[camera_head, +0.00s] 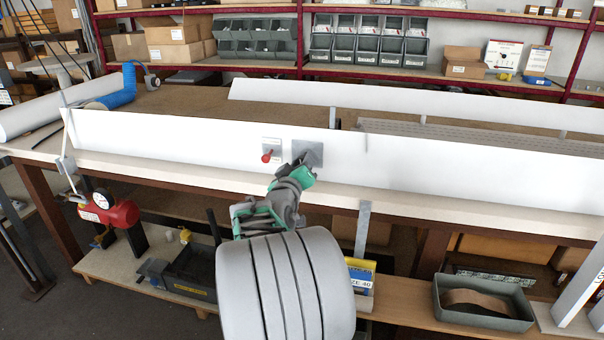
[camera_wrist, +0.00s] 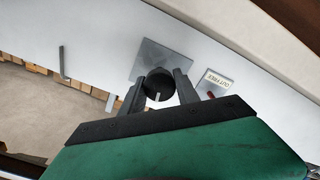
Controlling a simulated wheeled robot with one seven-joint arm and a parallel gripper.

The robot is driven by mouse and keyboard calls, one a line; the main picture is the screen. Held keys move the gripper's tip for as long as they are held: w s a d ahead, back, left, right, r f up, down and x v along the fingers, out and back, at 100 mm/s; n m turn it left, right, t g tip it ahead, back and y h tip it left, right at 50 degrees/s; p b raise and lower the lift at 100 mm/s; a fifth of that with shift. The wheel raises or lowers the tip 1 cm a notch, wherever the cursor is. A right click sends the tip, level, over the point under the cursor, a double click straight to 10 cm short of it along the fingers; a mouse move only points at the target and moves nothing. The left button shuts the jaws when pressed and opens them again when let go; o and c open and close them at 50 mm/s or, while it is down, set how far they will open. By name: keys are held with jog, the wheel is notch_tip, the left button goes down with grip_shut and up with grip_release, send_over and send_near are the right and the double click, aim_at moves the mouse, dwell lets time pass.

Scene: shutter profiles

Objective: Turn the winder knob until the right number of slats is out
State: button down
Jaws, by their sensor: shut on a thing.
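The winder knob (camera_wrist: 158,85) is a dark round knob with a pale mark, on a square grey plate (camera_wrist: 165,58) in the wrist view. The plate also shows in the head view (camera_head: 312,148), on the long white board. My gripper (camera_wrist: 161,80) has one finger on each side of the knob and is shut on it. In the head view my gripper (camera_head: 300,165) reaches up to the plate and hides the knob. A red-tipped lever (camera_head: 267,156) stands left of the plate; its label (camera_wrist: 219,79) reads "OUT FREE" in the wrist view. I cannot make out any slats for certain.
The white board (camera_head: 200,138) runs along the bench front (camera_head: 400,205). A red tank with a gauge (camera_head: 112,212) is at left. A grey bin (camera_head: 483,303) stands on the lower shelf at right. Shelves with boxes (camera_head: 175,40) line the back.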

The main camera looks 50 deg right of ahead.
jog(key=shift+f+m+b, duration=0.1)
jog(key=shift+m+b, duration=0.4)
jog(key=shift+m, duration=0.1)
jog(key=c, duration=0.9)
grip_release()
jog(key=v, duration=0.8)
jog(key=shift+d, duration=0.1)
